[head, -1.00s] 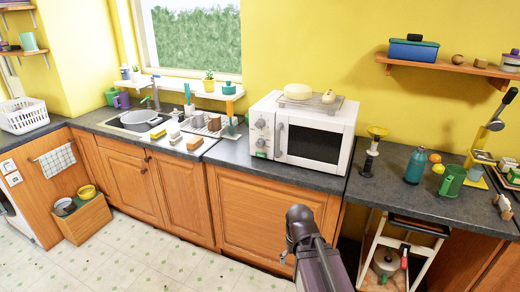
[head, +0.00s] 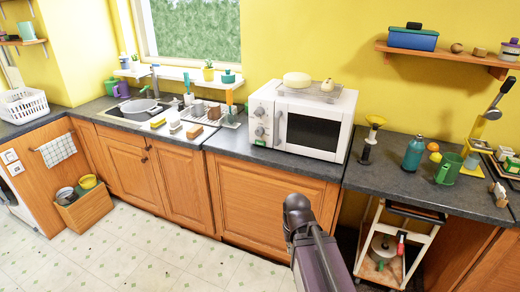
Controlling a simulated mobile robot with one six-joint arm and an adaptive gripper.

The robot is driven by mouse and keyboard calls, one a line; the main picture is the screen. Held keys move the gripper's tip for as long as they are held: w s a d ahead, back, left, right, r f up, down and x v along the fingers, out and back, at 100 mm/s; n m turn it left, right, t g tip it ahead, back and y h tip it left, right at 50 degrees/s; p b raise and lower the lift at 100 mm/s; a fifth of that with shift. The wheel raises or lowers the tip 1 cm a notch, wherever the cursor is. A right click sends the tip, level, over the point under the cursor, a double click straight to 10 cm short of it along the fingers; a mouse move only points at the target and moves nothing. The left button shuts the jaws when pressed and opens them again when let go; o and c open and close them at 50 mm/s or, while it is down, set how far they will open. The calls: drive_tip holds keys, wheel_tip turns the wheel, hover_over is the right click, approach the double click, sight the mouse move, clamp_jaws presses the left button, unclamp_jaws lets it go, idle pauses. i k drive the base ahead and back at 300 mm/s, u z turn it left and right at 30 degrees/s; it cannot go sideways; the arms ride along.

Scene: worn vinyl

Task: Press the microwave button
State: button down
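The microwave (head: 303,120) is white with a dark door window and stands on the dark counter below the yellow wall. Its control panel (head: 262,122) is on the left of the front, with two round grey knobs one above the other. A small green button (head: 260,143) sits below the knobs, near the bottom of the panel. The door handle is between panel and window. My arm shows at the bottom centre, in front of the lower cupboard, and appears well short of the microwave. I cannot make out my gripper's fingers; they are not in view.
A wire rack (head: 310,94) with pale round items rests on the microwave. A funnel-topped item (head: 371,140) stands right of it and a drying rack (head: 212,117) left. An open cart (head: 392,247) stands under the right counter. The floor (head: 165,255) at the left front is clear.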

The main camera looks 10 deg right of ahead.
sight(258, 142)
drive_tip(key=u, duration=0.25)
drive_tip(key=k, duration=0.75)
drive_tip(key=u, duration=0.5)
drive_tip(key=k, duration=0.6)
drive_tip(key=u, duration=0.5)
drive_tip(key=i, duration=1.65)
drive_tip(key=z, duration=0.85)
drive_tip(key=i, duration=0.6)
drive_tip(key=z, duration=0.25)
